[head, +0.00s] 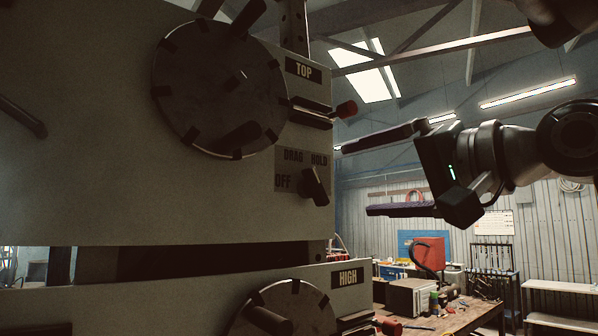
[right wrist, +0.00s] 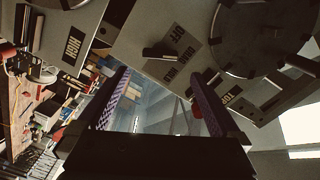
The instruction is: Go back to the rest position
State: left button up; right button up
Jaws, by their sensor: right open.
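My right gripper (head: 375,175) is open and empty in the head view, to the right of the grey machine panel (head: 90,120). Its two fingers point left toward the panel, apart from it. In the right wrist view the open fingers (right wrist: 158,100) frame empty space, with the panel's selector knob (right wrist: 158,52) beyond them. The head view shows this knob (head: 316,186) beside the labels OFF, DRAG and HOLD, its handle tilted. A round dial (head: 215,90) sits near the TOP label (head: 304,70). My left gripper is not in view.
A red-tipped lever (head: 345,110) sticks out of the panel's right edge near my upper finger. A lower panel marked HIGH (head: 348,278) has another dial (head: 285,312). A cluttered workbench (head: 455,318) stands behind at the lower right. Open air surrounds the gripper.

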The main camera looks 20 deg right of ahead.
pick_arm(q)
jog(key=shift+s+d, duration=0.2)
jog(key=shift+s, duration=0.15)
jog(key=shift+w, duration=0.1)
